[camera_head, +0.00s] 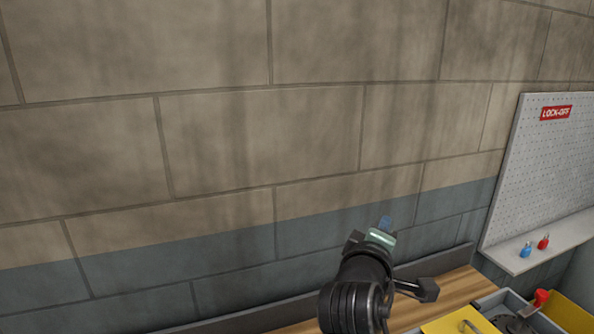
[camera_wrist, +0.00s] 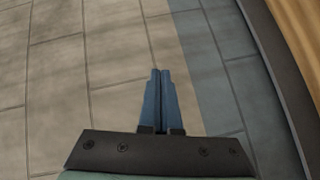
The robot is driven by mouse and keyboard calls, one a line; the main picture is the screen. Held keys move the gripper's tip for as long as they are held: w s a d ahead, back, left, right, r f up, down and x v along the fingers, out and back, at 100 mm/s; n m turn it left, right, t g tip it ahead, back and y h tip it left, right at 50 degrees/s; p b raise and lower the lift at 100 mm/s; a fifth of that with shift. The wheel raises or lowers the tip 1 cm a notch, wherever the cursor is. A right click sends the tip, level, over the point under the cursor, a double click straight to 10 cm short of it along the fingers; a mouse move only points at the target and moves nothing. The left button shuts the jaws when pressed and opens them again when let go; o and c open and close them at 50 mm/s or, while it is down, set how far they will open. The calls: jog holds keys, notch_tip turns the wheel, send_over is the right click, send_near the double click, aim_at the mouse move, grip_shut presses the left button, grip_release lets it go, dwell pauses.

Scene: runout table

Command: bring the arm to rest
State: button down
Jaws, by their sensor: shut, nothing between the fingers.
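My gripper (camera_wrist: 160,75) shows in the wrist view with its two blue fingers together and nothing between them. It is in front of the block wall, with the wooden table edge at the right of that view. In the head view my gripper (camera_head: 386,222) is at the lower middle, above the wooden table, and my dark arm hides part of the table behind it. Only a small blue tip of the fingers shows there.
The wooden table top (camera_head: 455,284) runs along the block wall (camera_head: 220,130). A grey tray (camera_head: 484,303) and yellow items stand at the lower right. A pegboard (camera_head: 550,170) marked LOCK-OFF has a blue padlock (camera_head: 525,250) and a red padlock (camera_head: 543,242) on its ledge.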

jog(key=s+a+r+m+t+y+b, duration=0.1)
jog(key=s+a+r+m+t, duration=0.15)
jog(key=r, duration=0.35)
jog(key=s+a+r+m+t+y, duration=0.1)
jog(key=s+a+r+t, duration=0.1)
jog(key=a+r, duration=0.3)
jog(key=s+a+r+m+t+y+b, duration=0.1)
jog(key=s+a+r+m+t+y, duration=0.1)
jog(key=s+r, duration=0.7)
jog(key=s+a+r+m+t+y+b, duration=0.1)
jog(key=s+a+r+m+t, duration=0.3)
jog(key=s+r, duration=0.4)
jog(key=s+a+t+y, duration=0.1)
jog(key=s+t, duration=0.1)
jog(key=s, duration=0.1)
jog(key=shift+a+r+m+y, duration=0.35)
jog(key=shift+y, duration=0.05)
jog(key=shift+s, duration=0.1)
